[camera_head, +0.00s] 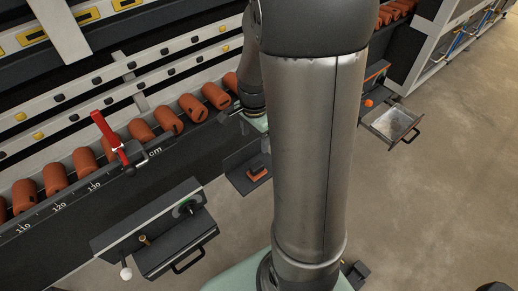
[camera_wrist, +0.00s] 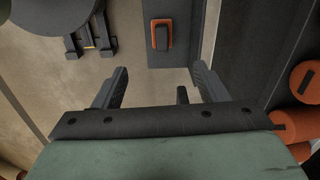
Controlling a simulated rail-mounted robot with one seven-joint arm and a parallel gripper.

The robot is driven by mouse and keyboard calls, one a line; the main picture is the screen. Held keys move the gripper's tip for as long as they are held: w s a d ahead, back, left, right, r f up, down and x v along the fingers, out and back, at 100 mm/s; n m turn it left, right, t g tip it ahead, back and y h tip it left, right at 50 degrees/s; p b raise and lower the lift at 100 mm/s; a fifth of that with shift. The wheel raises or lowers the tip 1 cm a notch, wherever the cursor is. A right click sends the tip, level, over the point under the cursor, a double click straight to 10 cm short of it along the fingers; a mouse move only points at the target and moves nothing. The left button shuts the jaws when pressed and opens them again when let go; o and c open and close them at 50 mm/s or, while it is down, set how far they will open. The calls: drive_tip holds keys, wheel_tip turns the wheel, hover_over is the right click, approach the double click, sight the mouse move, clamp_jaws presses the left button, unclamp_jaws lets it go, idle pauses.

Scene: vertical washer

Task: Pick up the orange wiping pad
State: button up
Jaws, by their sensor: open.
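The orange wiping pad (camera_head: 257,174) has a dark block on top and lies on a small dark shelf (camera_head: 240,166) jutting from the long machine, left of my column in the head view. In the wrist view the pad (camera_wrist: 161,37) sits on the dark shelf (camera_wrist: 182,58) at top centre, beyond my fingertips. My gripper (camera_wrist: 160,78) is open, with nothing between its fingers, and stays apart from the pad. In the head view my gripper (camera_head: 230,115) is above and left of the pad, partly hidden by my arm.
A row of orange-brown rollers (camera_head: 193,107) lines the machine; some rollers (camera_wrist: 303,77) show at the wrist view's right. A red-handled clamp (camera_head: 110,137) stands on the rail. A dark box with a handle (camera_head: 175,239) and an open drawer (camera_head: 392,122) jut out. Floor at right is clear.

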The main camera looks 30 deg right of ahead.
sight(257, 166)
drive_tip(key=f+b, duration=0.2)
drive_tip(key=f, duration=0.4)
drive_tip(key=f+b, duration=0.2)
drive_tip(key=f, duration=0.4)
drive_tip(key=shift+w+d+f, duration=0.1)
drive_tip(key=shift+d, duration=0.1)
drive_tip(key=f+b, duration=0.1)
drive_tip(key=f, duration=0.1)
drive_tip(key=f+b, duration=0.2)
drive_tip(key=f, duration=0.1)
drive_tip(key=shift+w+d+f, duration=0.1)
drive_tip(key=shift+d+f, duration=0.1)
drive_tip(key=shift+f, duration=0.15)
drive_tip(key=c, duration=1.2)
drive_tip(key=shift+o, duration=0.2)
drive_tip(key=shift+r, duration=0.15)
drive_tip(key=shift+r, duration=0.65)
drive_tip(key=s+a+r+b, duration=0.1)
drive_tip(key=s+a+r, duration=0.5)
drive_tip(key=s+r, duration=0.5)
drive_tip(key=shift+s+a+r, duration=0.25)
drive_tip(key=shift+s+a, duration=0.15)
drive_tip(key=shift+s, duration=0.2)
